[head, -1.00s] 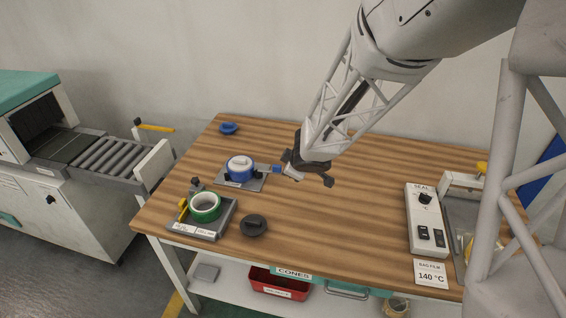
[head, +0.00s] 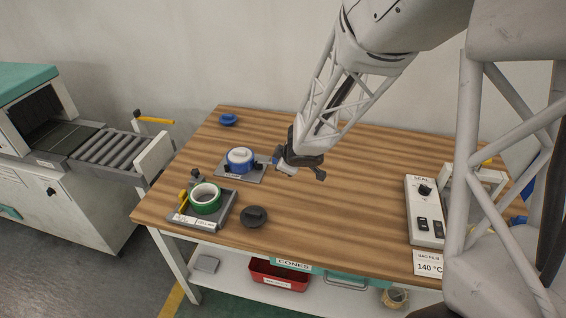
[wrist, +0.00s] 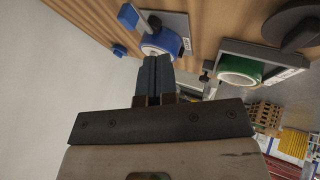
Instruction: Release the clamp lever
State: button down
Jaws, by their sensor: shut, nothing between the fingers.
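A blue roll (head: 240,158) with a pale centre sits on a grey plate (head: 224,174) at the left-middle of the table. In the wrist view a blue lever (wrist: 128,16) stands beside the roll (wrist: 170,41), by a black clamp part (wrist: 154,21). My gripper (wrist: 157,60) is shut and empty, its fingertips overlapping the roll's near edge in that view. I cannot tell whether they touch anything. In the head view my gripper (head: 277,160) is at the right edge of the plate, where lever and fingers are hard to tell apart.
A dark disc (head: 254,216) and a blue knob (head: 228,119) lie on the table (head: 340,230). A sealer (head: 425,215) stands right. The table's middle is clear.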

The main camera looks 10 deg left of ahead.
aim_at(268, 163)
jog(key=x, duration=0.9)
jog(key=shift+f, duration=0.1)
jog(key=shift+w, duration=0.2)
jog(key=shift+w+a, duration=0.15)
jog(key=shift+w, duration=1.65)
